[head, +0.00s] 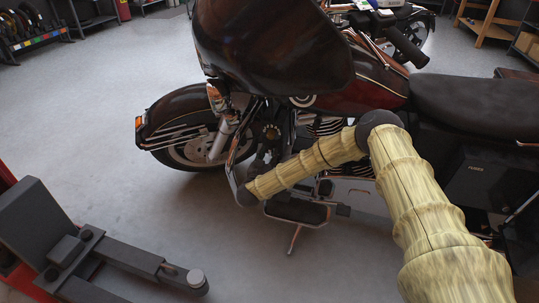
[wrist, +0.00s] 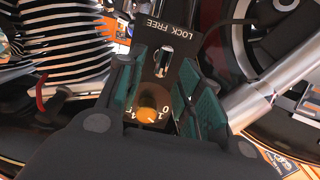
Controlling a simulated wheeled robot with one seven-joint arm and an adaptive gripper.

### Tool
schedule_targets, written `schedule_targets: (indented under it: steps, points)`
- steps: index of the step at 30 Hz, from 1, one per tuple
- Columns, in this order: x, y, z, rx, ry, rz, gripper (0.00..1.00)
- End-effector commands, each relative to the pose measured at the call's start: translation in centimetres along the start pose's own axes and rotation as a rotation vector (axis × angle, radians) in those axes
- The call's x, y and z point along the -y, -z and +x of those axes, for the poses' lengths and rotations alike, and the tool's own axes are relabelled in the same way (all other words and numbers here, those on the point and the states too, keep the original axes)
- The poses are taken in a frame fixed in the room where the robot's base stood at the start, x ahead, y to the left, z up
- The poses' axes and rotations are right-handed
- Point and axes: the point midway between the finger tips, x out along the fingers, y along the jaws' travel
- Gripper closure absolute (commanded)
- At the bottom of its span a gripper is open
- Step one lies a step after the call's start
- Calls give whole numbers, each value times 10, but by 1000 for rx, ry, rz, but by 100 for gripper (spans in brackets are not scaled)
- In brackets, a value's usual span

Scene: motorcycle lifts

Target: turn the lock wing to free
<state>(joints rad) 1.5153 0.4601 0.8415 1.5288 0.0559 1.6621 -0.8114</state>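The lock wing (wrist: 163,60) is a small shiny metal piece on a dark panel (wrist: 184,78) in the wrist view. It stands nearly upright in the picture, just below the upside-down words LOCK and FREE. An orange round knob (wrist: 153,101) with numbers sits lower on the same panel. My gripper (wrist: 169,72) has its teal-padded fingers apart, one on each side of the panel, with the wing between them. I see no finger touching the wing. In the head view my gripper (head: 267,150) is dark and small beside the motorcycle's front; the wing cannot be made out there.
The motorcycle (head: 350,95) surrounds the arm's end, with its front wheel (head: 190,150) and fairing close by. A dark lift arm (head: 120,256) lies at lower left. Grey floor (head: 80,110) is clear on the left. A silver fork tube (wrist: 275,82) is right of my gripper.

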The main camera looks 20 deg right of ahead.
Motion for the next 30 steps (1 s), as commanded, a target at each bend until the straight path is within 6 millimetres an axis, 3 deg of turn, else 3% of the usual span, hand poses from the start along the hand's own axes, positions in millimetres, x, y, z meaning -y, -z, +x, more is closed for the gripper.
schedule_targets:
  steps: [6,17,18,24,30]
  points:
    - [1,-1,20,1,1,-1,64]
    - [1,0,25,1,1,-1,64]
    - [1,0,25,1,1,-1,66]
    - [1,0,24,1,1,-1,100]
    - [1,0,24,1,2,1,100]
